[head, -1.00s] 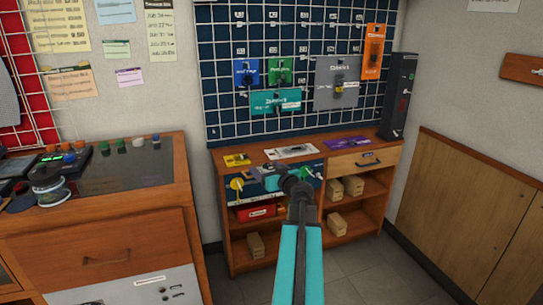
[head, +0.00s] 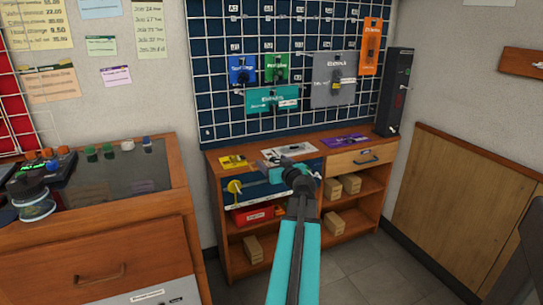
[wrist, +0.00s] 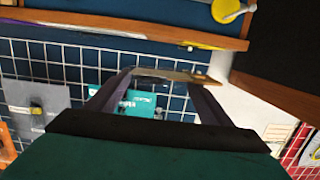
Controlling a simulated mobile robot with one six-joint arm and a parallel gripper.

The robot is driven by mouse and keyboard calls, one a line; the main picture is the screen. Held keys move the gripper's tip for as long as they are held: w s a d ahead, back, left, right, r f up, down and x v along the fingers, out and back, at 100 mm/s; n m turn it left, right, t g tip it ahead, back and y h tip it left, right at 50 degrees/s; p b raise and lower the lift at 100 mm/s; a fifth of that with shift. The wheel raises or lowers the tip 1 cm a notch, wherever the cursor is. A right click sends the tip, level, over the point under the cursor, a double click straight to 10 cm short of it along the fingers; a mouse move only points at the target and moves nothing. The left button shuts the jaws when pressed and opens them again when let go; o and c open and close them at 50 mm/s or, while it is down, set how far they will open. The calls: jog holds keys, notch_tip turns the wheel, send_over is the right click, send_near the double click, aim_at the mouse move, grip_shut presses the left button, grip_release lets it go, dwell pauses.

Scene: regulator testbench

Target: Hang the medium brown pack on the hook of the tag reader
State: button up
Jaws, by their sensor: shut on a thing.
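My gripper (wrist: 165,76) is shut on a thin, flat brown piece (wrist: 182,75), seen nearly edge-on between the fingertips in the wrist view. It looks like the brown pack, but its face and print are hidden. In the head view my gripper (head: 272,164) is above the front of the wooden cabinet top, and the held piece cannot be made out clearly. The tag reader appears to be the tall black unit (head: 396,90) at the right end of the cabinet top, well right of my gripper. A small part sticks out low on its front; I cannot tell its shape.
Blue (head: 242,70), green (head: 278,68), teal (head: 272,98), grey (head: 333,80) and orange (head: 371,45) packs hang on the grid wall. Yellow (head: 233,161), whitish (head: 290,149) and purple (head: 345,141) packs lie on the cabinet top. A counter (head: 95,222) stands left.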

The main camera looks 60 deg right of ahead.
jog(key=shift+s+d+r+p+x, duration=0.1)
jog(key=shift+s+d+x, duration=0.25)
jog(key=shift+x, duration=1.95)
jog(key=shift+s+d+r+p+x, duration=0.15)
jog(key=shift+d+x, duration=0.3)
jog(key=shift+x, duration=1.85)
jog(key=shift+s+d+r+p+x, duration=0.1)
jog(key=shift+s+d+x, duration=0.3)
jog(key=shift+x, duration=1.9)
jog(key=shift+w+d, duration=0.1)
jog(key=shift+x, duration=0.8)
jog(key=shift+d+f+b, duration=0.1)
jog(key=shift+f+b, duration=0.5)
jog(key=shift+f, duration=1)
jog(key=shift+f, duration=0.1)
jog(key=o, duration=1.1)
jog(key=shift+p, duration=0.6)
